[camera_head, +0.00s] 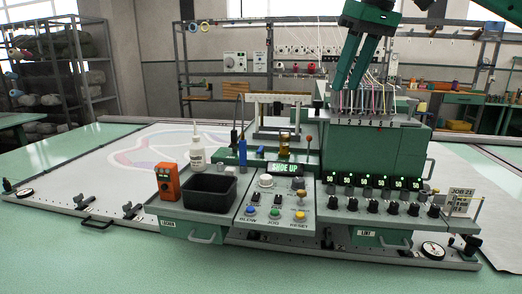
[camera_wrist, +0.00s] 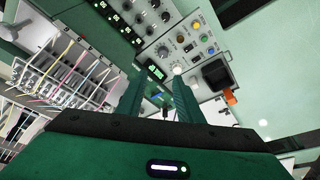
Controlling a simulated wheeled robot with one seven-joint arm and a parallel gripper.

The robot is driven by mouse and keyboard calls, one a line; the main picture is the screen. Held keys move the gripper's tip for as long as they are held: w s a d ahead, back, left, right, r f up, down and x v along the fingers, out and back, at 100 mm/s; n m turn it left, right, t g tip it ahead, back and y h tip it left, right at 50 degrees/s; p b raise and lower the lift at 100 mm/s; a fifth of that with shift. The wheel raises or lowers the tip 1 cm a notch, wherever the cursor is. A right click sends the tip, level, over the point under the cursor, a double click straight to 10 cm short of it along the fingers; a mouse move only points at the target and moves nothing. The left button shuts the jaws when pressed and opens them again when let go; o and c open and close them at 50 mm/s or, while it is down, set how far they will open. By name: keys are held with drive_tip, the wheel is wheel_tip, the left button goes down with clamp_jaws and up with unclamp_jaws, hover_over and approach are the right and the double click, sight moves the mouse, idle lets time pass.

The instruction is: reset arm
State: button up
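My gripper (camera_head: 347,86) hangs from the top right of the head view, its two green fingers pointing down in front of the coloured threads above the tufting head (camera_head: 375,150). In the wrist view my gripper (camera_wrist: 158,84) shows two green fingers standing apart, with nothing held between them. The panel also shows in the wrist view (camera_wrist: 190,45). Whether the fingers touch any thread cannot be told.
A black bin (camera_head: 208,192), an orange device (camera_head: 167,182) and a white bottle (camera_head: 197,152) stand left of the panel. A row of black knobs (camera_head: 391,207) lines the head's front. A small job card (camera_head: 461,201) stands at right. The green table front (camera_head: 120,262) is clear.

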drive_tip(key=s+f+m+g+h, duration=0.2)
drive_tip(key=s+f+m, duration=0.2)
drive_tip(key=f, duration=1.1)
drive_tip(key=s+d+f+m, duration=0.4)
drive_tip(key=s+d+f, duration=0.6)
drive_tip(key=s, duration=0.3)
drive_tip(key=s+d+f+m+g, duration=0.1)
drive_tip(key=s+d+f+m, duration=0.3)
drive_tip(key=s+d+f, duration=0.7)
drive_tip(key=s+f, duration=0.2)
drive_tip(key=s, duration=0.1)
drive_tip(key=shift+s+m, duration=0.3)
drive_tip(key=shift+m, duration=0.1)
drive_tip(key=shift+w+f, duration=0.3)
drive_tip(key=shift+w, duration=0.3)
